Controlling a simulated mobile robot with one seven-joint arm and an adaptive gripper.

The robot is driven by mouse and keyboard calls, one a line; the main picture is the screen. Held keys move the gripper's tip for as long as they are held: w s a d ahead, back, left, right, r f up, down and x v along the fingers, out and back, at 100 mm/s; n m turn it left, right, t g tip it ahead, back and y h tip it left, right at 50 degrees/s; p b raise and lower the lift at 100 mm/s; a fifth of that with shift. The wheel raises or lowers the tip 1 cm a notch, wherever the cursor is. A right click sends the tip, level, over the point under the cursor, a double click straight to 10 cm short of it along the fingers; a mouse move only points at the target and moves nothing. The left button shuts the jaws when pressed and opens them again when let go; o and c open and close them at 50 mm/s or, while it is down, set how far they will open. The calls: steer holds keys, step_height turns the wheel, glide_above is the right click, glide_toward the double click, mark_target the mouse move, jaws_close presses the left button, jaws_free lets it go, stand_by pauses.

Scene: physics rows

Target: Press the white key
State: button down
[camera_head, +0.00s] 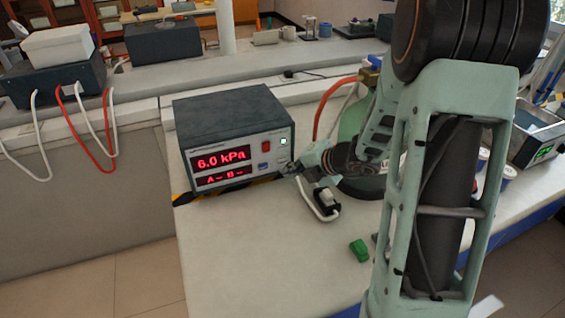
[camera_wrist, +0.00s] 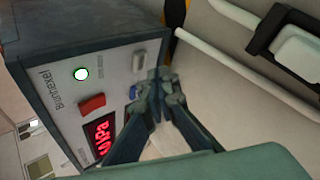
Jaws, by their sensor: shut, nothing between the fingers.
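The grey instrument box (camera_head: 225,110) stands on the bench, its panel facing me. The bright spot also shows at the panel's upper right in the head view (camera_head: 284,141). My gripper (camera_wrist: 160,86) is shut and empty, its tips close to the panel beside the pale and blue keys. In the head view my gripper (camera_head: 284,171) covers the panel's lower right corner. Contact cannot be told.
The red display (camera_head: 222,158) reads 6.0 kPa. A white-and-black part with a pale tube (camera_head: 326,200) lies right of the box. A green block (camera_head: 359,250) lies nearer on the bench. A red hose (camera_head: 325,105) rises behind my arm. The front bench (camera_head: 240,260) is clear.

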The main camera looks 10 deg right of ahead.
steer(key=shift+s+d, duration=0.2)
steer(key=shift+s, duration=0.85)
steer(key=shift+s+d, duration=0.2)
steer(key=shift+s, duration=0.85)
steer(key=shift+r, duration=0.1)
